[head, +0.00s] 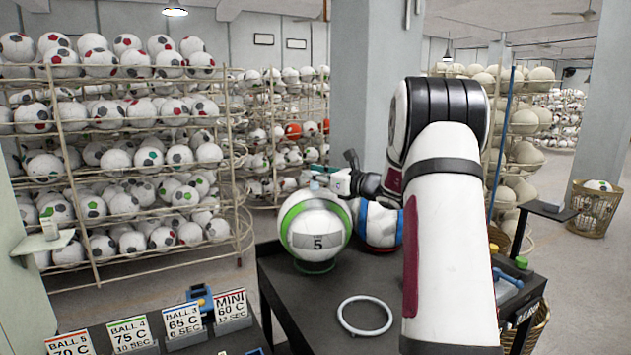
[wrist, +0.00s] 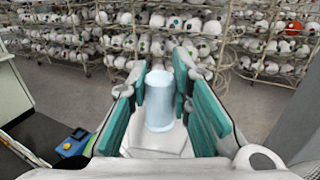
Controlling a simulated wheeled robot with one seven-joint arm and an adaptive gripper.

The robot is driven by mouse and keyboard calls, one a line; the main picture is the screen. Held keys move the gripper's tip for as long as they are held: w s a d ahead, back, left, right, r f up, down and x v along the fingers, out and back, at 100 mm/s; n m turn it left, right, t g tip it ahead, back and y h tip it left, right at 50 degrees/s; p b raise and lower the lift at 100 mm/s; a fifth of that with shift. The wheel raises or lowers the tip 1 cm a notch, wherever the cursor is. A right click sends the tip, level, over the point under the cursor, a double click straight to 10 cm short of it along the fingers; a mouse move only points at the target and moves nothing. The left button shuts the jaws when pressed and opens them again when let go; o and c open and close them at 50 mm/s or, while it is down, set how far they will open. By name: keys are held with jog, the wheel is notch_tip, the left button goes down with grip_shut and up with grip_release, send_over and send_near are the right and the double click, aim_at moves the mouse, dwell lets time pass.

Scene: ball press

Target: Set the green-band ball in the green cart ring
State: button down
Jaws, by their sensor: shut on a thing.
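My gripper (head: 326,181) is at the ball's top. In the wrist view my gripper (wrist: 159,65) has its teal pads on both sides of a pale blue knob (wrist: 160,100), which stands on the white ball surface (wrist: 155,143). It is shut on this knob. The ball hides much of the green ring.
A blue-band ball (head: 378,224) stands right behind the green-band ball, partly hidden by my arm. An empty white ring (head: 365,315) lies at the cart's front. Labelled signs (head: 183,322) stand at lower left. Ball racks (head: 110,150) fill the back.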

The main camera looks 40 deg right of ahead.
jog(key=shift+f, duration=0.9)
jog(key=shift+f, duration=0.2)
jog(key=c, duration=1.4)
grip_release()
jog(key=shift+f, duration=0.1)
jog(key=shift+c, duration=0.2)
